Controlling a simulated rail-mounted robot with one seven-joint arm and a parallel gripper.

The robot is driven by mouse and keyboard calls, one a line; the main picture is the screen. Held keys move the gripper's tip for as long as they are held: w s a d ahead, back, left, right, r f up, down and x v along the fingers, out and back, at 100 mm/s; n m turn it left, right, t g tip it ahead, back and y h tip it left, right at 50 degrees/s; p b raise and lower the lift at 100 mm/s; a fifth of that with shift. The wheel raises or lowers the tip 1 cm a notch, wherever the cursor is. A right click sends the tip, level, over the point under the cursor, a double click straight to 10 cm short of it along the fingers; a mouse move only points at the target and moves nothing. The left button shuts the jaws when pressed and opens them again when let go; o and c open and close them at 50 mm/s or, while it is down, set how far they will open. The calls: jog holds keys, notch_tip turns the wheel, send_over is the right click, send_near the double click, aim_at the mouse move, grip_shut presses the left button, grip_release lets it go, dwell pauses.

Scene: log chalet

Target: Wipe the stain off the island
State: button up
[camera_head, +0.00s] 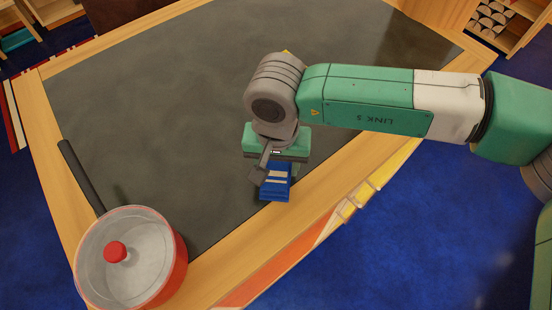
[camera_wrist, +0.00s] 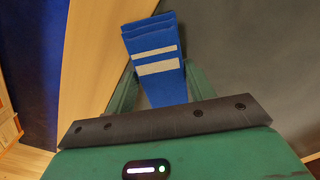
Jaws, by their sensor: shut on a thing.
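The island (camera_head: 150,90) has a dark grey top with a light wood rim. My gripper (camera_head: 277,166) is over its near edge, shut on a folded blue cloth (camera_head: 275,188) with pale stripes. In the wrist view, the cloth (camera_wrist: 152,60) sticks out between the two green fingers of my gripper (camera_wrist: 163,88), over the border of wood rim and grey top. I cannot tell if the cloth touches the surface. I cannot make out a clear stain; the grey top looks mottled, and my arm and gripper hide part of it.
A red pot (camera_head: 165,265) with a glass lid and red knob stands at the near left corner, its dark handle (camera_head: 80,178) reaching over the grey top. A wooden shelf (camera_head: 500,25) stands at the far right. The middle and far left of the top are clear.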

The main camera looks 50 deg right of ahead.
jog(key=w, duration=0.3)
jog(key=shift+w+d+f+b, duration=0.1)
jog(key=shift+d+f+b, duration=0.05)
jog(key=shift+d+b, duration=0.15)
jog(key=shift+w+r, duration=0.2)
jog(key=shift+w, duration=0.1)
jog(key=shift+w+d+f+b, duration=0.15)
jog(key=shift+w, duration=0.85)
jog(key=shift+w+d+f+b, duration=0.1)
jog(key=shift+w+b, duration=0.05)
jog(key=shift+w, duration=0.8)
jog(key=shift+w+r, duration=0.2)
jog(key=shift+w, duration=0.1)
jog(key=shift+w+d+f, duration=0.1)
jog(key=shift+w+d, duration=0.05)
jog(key=shift+w, duration=0.3)
jog(key=shift+w+d, duration=0.1)
jog(key=shift+w, duration=0.95)
jog(key=shift+r, duration=0.35)
notch_tip(320, 180, up, 2)
jog(key=shift+r+p, duration=0.1)
jog(key=shift+p, duration=0.4)
jog(key=shift+r+p, duration=1.7)
jog(key=shift+r, duration=1)
